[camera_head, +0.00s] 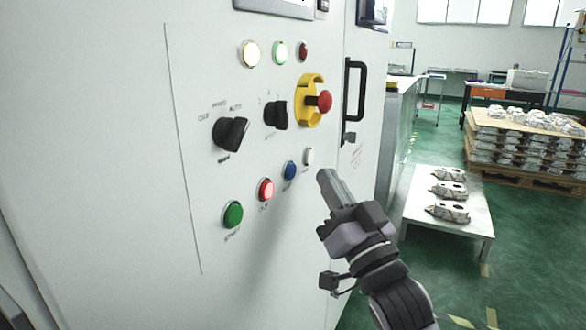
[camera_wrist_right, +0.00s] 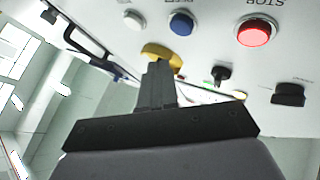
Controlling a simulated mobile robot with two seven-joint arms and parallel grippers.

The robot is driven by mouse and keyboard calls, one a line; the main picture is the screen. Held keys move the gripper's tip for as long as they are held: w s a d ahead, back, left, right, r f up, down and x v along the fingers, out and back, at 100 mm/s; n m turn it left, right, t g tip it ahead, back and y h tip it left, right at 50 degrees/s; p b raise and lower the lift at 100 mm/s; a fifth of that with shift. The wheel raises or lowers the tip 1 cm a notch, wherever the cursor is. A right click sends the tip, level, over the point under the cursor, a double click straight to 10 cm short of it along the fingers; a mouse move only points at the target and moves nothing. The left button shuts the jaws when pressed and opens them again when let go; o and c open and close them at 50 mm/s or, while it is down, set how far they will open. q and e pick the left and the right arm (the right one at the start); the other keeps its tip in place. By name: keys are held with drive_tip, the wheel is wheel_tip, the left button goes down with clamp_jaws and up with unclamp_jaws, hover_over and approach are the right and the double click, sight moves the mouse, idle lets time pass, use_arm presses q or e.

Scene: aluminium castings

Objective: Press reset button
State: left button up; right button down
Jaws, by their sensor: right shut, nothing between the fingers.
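The control panel (camera_head: 205,170) carries a lower row of buttons: green (camera_head: 233,214), red (camera_head: 265,190), blue (camera_head: 290,170) and white (camera_head: 308,156). The labels under blue and white are too small to read surely. The right wrist view shows the red button (camera_wrist_right: 254,31), marked STOP, the blue button (camera_wrist_right: 181,23) and the white button (camera_wrist_right: 134,20). My right gripper (camera_head: 323,174) is shut and empty, its tip just right of and below the white button in the head view. In the right wrist view its fingers (camera_wrist_right: 160,68) point toward the panel. My left gripper is out of view.
Above the row are two black selector knobs (camera_head: 230,134) and a red emergency stop (camera_head: 324,101) in a yellow collar (camera_head: 305,110). A black door handle (camera_head: 358,90) stands out at right. A low white table (camera_head: 420,205) with castings stands beyond, on green floor.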

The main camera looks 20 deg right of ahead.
drive_tip(key=shift+s+d, duration=0.8)
drive_tip(key=shift+s, duration=0.1)
drive_tip(key=s+a+f+n+g+p, duration=0.1)
drive_tip(key=s+f+g, duration=0.15)
drive_tip(key=f, duration=0.65)
drive_tip(key=s+a+f+n+g+p, duration=0.15)
drive_tip(key=f+g, duration=0.25)
drive_tip(key=f, duration=0.5)
drive_tip(key=s+f+g+p, duration=0.2)
drive_tip(key=f+g, duration=0.1)
drive_tip(key=f, duration=0.7)
drive_tip(key=s+a+f+n+g, duration=0.1)
drive_tip(key=s+a+f+g, duration=0.1)
drive_tip(key=s+f, duration=0.8)
drive_tip(key=shift+s+f+n+g+y+p, duration=0.4)
drive_tip(key=shift+s+g, duration=0.2)
drive_tip(key=shift+g, duration=0.25)
